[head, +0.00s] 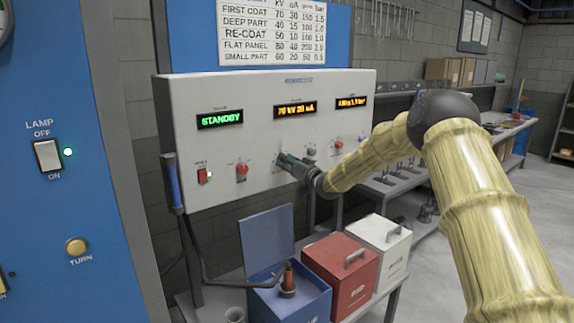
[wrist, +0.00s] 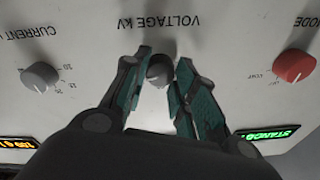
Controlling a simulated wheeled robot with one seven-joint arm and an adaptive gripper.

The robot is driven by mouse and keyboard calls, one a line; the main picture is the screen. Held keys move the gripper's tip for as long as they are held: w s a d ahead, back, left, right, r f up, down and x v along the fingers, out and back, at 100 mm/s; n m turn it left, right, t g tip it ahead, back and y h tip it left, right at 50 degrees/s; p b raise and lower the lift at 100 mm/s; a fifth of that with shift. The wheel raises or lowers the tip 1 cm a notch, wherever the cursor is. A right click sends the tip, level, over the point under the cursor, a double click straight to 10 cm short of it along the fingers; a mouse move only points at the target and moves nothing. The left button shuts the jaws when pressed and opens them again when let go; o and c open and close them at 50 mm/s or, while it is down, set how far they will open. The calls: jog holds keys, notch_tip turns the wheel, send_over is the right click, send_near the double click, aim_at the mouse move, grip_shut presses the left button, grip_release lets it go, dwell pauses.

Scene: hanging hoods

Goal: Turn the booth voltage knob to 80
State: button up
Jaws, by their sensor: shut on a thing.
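In the head view my gripper (head: 283,161) is at the front of the pale control panel (head: 345,82) and hides the knob. The middle display (head: 296,110) reads 70 kV 20 uA. The left display (head: 220,119) reads STANDBY.
A grey current knob (wrist: 40,77) and a red mode knob (wrist: 294,67) flank the voltage knob. A red switch (head: 203,176) is at the panel's left. Below stand an open blue box (head: 262,303), a red box (head: 340,270) and a white box (head: 392,240).

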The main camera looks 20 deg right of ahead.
jog(key=m, duration=0.5)
jog(key=shift+d+r+h+b, duration=0.1)
jog(key=shift+r+h+b, duration=0.05)
jog(key=shift+h+b, duration=0.2)
jog(key=shift+m, duration=0.4)
jog(key=o, duration=1)
jog(key=shift+d, duration=0.1)
jog(key=shift+o, duration=0.2)
jog(key=v, duration=1.2)
jog(key=shift+f, duration=0.2)
jog(key=shift+f, duration=0.1)
